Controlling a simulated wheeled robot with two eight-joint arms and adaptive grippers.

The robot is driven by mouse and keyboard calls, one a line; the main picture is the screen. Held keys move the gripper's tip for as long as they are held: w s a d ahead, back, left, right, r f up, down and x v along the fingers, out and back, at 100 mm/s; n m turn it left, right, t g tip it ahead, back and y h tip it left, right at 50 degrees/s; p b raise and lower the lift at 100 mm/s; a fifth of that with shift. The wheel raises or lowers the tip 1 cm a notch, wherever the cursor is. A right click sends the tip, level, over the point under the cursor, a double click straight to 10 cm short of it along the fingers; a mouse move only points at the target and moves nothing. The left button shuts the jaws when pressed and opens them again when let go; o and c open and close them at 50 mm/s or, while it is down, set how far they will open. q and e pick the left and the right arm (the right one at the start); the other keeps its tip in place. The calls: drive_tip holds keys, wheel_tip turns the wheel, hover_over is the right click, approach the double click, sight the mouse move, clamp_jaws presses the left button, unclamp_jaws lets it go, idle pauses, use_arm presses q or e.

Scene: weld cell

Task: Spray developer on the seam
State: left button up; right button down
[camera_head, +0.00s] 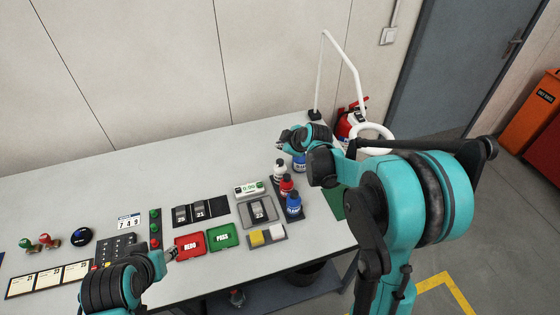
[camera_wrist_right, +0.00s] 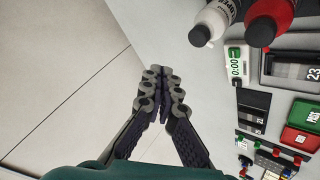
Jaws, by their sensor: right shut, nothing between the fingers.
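A white bottle (camera_head: 280,168) with a dark cap stands at the back of a row on the table. In the right wrist view the white bottle (camera_wrist_right: 212,22) has a partly visible label ending in "OPER". A grey plate (camera_head: 263,211) lies in a dark holder left of the row; its seam is too small to make out. My right gripper (camera_head: 281,144) is shut and empty, above the table behind the white bottle and apart from it; its fingers meet in the right wrist view (camera_wrist_right: 162,72). My left gripper (camera_head: 172,254) is by the red tray, its jaw opening unclear.
A red bottle (camera_head: 287,185) and a blue bottle (camera_head: 294,205) stand in front of the white one. Another blue-labelled container (camera_head: 299,163) is partly behind my right arm. REDO (camera_head: 190,245) and PASS (camera_head: 222,237) trays lie left. A lamp (camera_head: 325,75) stands behind. The table's back left is clear.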

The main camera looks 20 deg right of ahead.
idle(0.5)
wheel_tip(320, 180, up, 4)
drive_tip(key=p, duration=0.3)
hover_over(281, 162)
drive_tip(key=shift+s, duration=0.1)
drive_tip(key=shift+f+b, duration=0.25)
drive_tip(key=shift+b, duration=0.05)
wheel_tip(281, 162, down, 9)
drive_tip(key=b, duration=0.6)
drive_tip(key=shift+r, duration=0.2)
drive_tip(key=shift+b, duration=0.3)
idle(0.5)
drive_tip(key=shift+f+b, duration=0.35)
drive_tip(key=shift+f, duration=0.05)
